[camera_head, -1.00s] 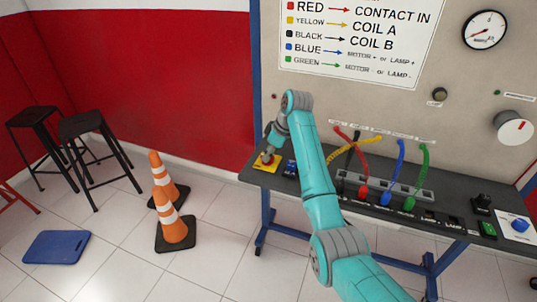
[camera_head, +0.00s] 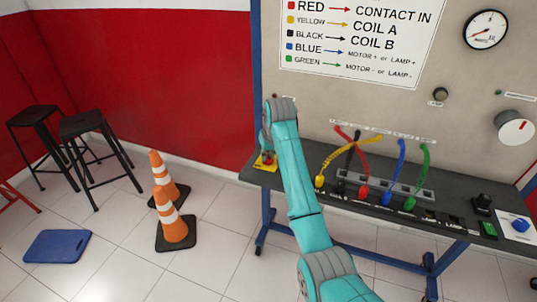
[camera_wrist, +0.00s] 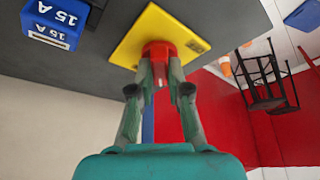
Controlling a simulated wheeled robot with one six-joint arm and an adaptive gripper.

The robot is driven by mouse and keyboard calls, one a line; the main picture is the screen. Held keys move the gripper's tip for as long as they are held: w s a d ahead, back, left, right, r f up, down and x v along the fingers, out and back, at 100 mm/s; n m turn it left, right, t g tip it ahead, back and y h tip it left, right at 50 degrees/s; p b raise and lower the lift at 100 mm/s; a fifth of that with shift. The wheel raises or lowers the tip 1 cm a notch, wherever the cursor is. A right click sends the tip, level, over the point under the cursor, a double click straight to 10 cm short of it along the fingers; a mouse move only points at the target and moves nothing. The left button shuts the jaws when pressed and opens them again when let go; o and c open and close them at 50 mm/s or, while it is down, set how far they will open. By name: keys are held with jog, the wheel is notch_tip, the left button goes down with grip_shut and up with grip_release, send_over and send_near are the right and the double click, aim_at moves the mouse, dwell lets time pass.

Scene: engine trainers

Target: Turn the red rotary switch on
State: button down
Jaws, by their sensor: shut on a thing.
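The red rotary switch (camera_wrist: 158,48) sits on a yellow plate (camera_wrist: 142,25) at the left end of the grey bench. In the wrist view my gripper (camera_wrist: 160,68) has its two fingers on either side of the red knob and is shut on it. The fingers hide part of the knob, so I cannot tell which way it is turned. In the head view the yellow plate (camera_head: 260,166) shows at the bench's left edge, and my gripper (camera_head: 269,157) is down over the switch, small and partly hidden by my arm.
A blue box marked 15 A (camera_wrist: 55,20) stands close beside the yellow plate. Several coloured cables, such as the red one (camera_head: 362,168), plug into the bench to the right. Orange cones (camera_head: 173,228) and black stools (camera_head: 95,135) stand on the floor to the left.

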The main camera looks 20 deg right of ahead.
jog(key=m+h, duration=0.1)
jog(key=m, duration=0.3)
jog(key=shift+a+h, duration=0.1)
jog(key=shift+h, duration=0.3)
jog(key=shift+m+g+h, duration=0.4)
jog(key=shift+m+h, duration=0.2)
jog(key=shift+m, duration=1.3)
jog(key=c, duration=1.1)
grip_release()
jog(key=shift+v, duration=3.75)
